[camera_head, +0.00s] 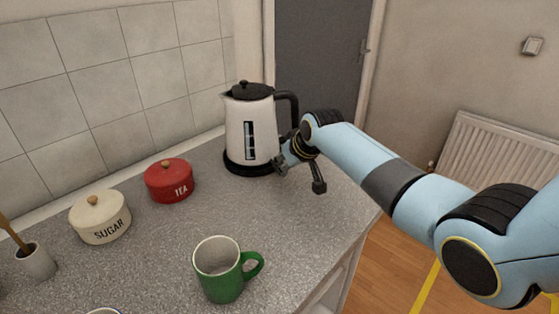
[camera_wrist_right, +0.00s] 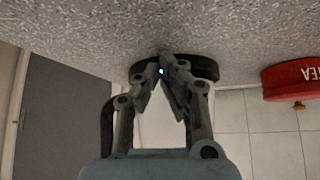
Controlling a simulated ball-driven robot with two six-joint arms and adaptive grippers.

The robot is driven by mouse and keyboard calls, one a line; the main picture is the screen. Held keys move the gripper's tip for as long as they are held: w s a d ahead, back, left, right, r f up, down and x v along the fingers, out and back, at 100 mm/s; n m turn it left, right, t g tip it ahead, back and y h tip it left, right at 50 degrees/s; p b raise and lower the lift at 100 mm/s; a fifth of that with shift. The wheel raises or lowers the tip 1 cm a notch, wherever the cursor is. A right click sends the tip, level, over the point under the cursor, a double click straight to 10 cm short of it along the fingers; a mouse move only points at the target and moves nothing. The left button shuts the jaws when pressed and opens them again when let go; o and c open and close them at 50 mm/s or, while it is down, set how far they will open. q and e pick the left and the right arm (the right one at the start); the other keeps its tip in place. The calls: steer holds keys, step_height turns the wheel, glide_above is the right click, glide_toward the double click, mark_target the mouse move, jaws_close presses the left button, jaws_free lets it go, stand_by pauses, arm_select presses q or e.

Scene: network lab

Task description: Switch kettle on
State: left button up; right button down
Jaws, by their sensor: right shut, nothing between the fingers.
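The white kettle (camera_head: 237,130) with black lid, black handle and a dark level window stands upright on its black base at the back of the worktop. My right gripper (camera_head: 279,166) is at the kettle's lower right side, below the handle. The upside-down right wrist view shows the gripper (camera_wrist_right: 162,66) shut and empty, its fingertips in front of the black kettle base (camera_wrist_right: 204,67). A small bluish-white light (camera_wrist_right: 161,71) shows between the fingers. Whether the tips touch the base or a switch cannot be told. The kettle body is mostly hidden behind the gripper there. My left gripper is not in view.
A red TEA tin (camera_head: 169,182) and a cream SUGAR tin (camera_head: 100,218) stand left of the kettle. A green mug (camera_head: 222,275) stands in front, with clear worktop between. A tiled wall (camera_head: 100,85) is behind; the worktop's edge is at right.

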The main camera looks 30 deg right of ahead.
steer(key=shift+s+d+r+p, duration=0.1)
steer(key=shift+s+r+p, duration=0.5)
steer(key=shift+s+p, duration=0.3)
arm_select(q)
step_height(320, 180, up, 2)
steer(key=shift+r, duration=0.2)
arm_select(e)
steer(key=shift+f, duration=0.25)
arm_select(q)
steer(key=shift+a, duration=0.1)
arm_select(e)
steer(key=v, duration=1.2)
